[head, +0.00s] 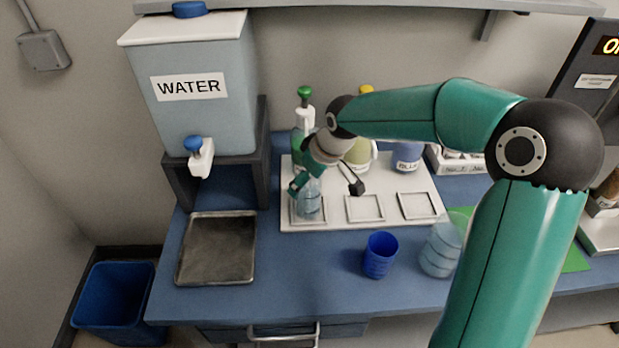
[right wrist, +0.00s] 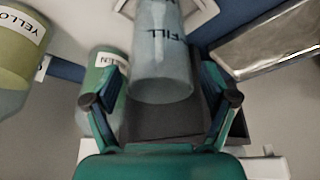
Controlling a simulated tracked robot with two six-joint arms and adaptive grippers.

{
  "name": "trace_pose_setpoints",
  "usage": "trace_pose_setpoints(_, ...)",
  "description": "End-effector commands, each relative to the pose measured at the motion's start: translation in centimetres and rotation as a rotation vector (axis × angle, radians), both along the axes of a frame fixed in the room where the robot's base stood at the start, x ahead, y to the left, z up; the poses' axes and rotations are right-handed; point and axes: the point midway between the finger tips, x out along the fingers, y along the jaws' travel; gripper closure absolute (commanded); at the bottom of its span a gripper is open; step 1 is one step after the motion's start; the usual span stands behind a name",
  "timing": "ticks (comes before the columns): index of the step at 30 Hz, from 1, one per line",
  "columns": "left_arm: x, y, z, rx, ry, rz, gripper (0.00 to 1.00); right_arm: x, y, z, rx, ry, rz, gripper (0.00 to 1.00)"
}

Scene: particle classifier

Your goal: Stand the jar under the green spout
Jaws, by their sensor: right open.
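The clear jar (head: 308,203) stands upright on the left square frame of the white tray (head: 350,219), in front of the green-capped dispenser bottle (head: 298,136). The arm hides the lower front of that bottle and its spout, so I cannot see exactly how the jar lines up with it. My right gripper (head: 326,185) is open, its fingers spread around the jar. In the right wrist view the jar (right wrist: 162,62), marked FILL, is between the open fingers, and the green bottle (right wrist: 104,62) is beside it. My left gripper is out of view.
Yellow (head: 358,154) and blue (head: 408,158) dispensers stand to the right. A water tank (head: 195,115) and metal tray (head: 218,250) are on the left. A blue cup (head: 380,254) and clear beaker (head: 438,250) stand in front of the white tray.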

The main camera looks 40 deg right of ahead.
Motion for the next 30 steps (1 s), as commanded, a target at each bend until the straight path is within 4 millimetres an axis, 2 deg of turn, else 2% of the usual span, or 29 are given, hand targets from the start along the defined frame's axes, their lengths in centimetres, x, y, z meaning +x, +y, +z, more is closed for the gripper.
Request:
trace_pose_setpoints(8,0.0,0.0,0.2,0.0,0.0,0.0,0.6,-0.1,-0.1,0.7,0.0,-0.003,0.0,0.16)
trace_pose_setpoints(14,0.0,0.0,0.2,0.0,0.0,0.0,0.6,-1.2,-0.3,3.6,0.0,-0.006,-0.002,0.16)
trace_pose_setpoints(24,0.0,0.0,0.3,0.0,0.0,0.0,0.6,-3.7,-0.9,9.6,0.0,-0.004,0.001,0.16)
trace_pose_setpoints(30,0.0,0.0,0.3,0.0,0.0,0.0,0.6,-4.3,-1.0,11.2,0.0,-0.002,0.002,0.16)
